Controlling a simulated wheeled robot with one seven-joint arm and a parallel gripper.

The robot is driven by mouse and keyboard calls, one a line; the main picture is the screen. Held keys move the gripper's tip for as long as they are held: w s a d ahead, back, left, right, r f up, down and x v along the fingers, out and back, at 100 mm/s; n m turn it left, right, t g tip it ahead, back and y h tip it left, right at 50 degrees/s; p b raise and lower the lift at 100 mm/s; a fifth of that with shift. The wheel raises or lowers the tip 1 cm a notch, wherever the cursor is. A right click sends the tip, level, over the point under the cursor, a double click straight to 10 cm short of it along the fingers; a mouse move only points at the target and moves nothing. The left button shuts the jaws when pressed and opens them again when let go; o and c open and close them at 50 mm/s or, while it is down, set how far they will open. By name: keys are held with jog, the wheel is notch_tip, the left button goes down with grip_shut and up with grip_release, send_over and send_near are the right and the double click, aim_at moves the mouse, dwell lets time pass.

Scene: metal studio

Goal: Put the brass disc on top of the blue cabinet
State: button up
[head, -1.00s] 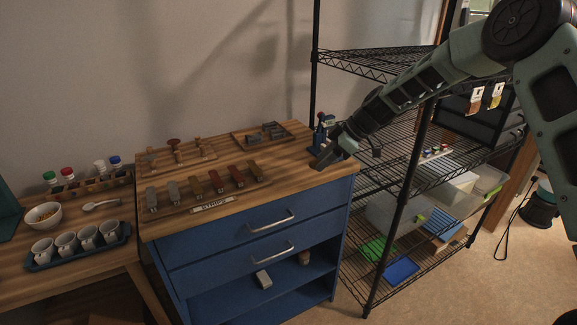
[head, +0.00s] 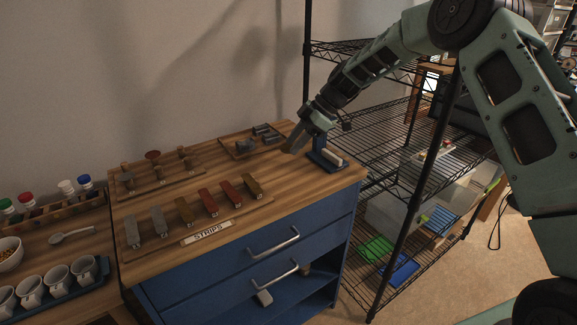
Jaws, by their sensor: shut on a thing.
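The blue cabinet (head: 335,222) has a wooden top (head: 312,180), two drawers with bar handles and an open shelf below. My gripper (head: 291,149) points down and left over the back right part of this top. It is shut, and its fingers are near the top's surface; I cannot tell the exact height. The brass disc cannot be made out; the thing between the fingers is too small and hidden at this angle to see clearly.
A blue stand with a pale block (head: 332,157) is just right of my gripper. A tray of grey parts (head: 252,146), a wooden rack (head: 157,187) and the labelled strips board (head: 207,232) occupy the top. A black wire shelf (head: 385,148) stands at right. The top's front right is bare.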

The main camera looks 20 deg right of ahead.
jog(key=shift+f+p, duration=0.65)
jog(key=shift+f, duration=3.3)
jog(key=shift+f, duration=0.1)
jog(key=o, duration=1)
jog(key=shift+s, duration=0.1)
